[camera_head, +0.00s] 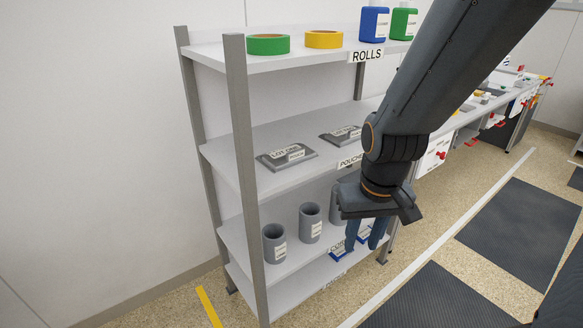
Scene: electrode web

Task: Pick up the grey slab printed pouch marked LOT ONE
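A flat grey pouch (306,160) lies on the shelf marked POUCHES, towards its left end. Its large label seems to start with LOT; the word after it is too small to read surely. A second grey pouch (328,138) lies to its right and farther back, partly behind my arm, its label not legible. My gripper (364,238) points down in front of the rack, lower than the pouch shelf and right of both pouches.
The rack's upper shelf (222,50) holds green and yellow rolls and blue and green bottles. Grey cups (310,222) stand on the shelf below the pouches. A grey post (243,150) rises at the rack's near left corner. A workbench stands beyond at right.

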